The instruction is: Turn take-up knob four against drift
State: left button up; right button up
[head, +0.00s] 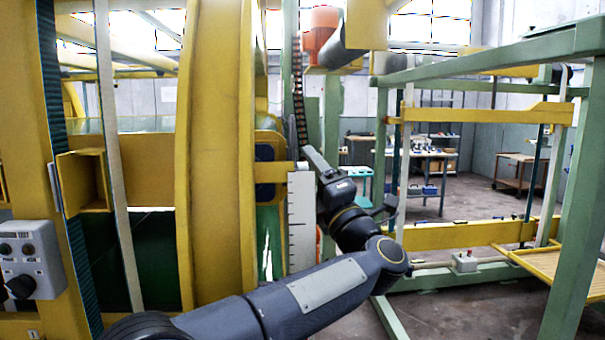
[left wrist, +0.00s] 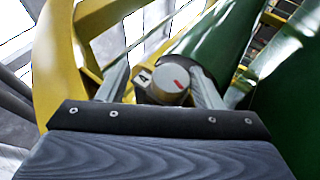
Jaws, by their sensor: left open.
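The take-up knob (left wrist: 169,84) is a grey round knob with a red mark on its face, in the middle of the left wrist view. A small plate marked 4 (left wrist: 144,76) is at its left. My left gripper (left wrist: 162,80) is open, with one finger on each side of the knob. I cannot tell whether the fingers touch it. In the head view my left gripper (head: 318,163) is beside the yellow frame, and I cannot make out the knob there. My right gripper is in neither view.
A large yellow ring frame (head: 215,150) stands in front of my left arm. A white graduated strip (head: 301,220) is close to the wrist. A control box (head: 30,262) is at far left. A green frame (head: 575,210) stands at right, with open floor (head: 455,315) below.

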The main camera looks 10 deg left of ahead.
pick_arm(q)
jog(key=s+d+b, duration=0.1)
jog(key=s+d, duration=0.5)
jog(key=s, duration=0.1)
jog(key=shift+d, duration=0.25)
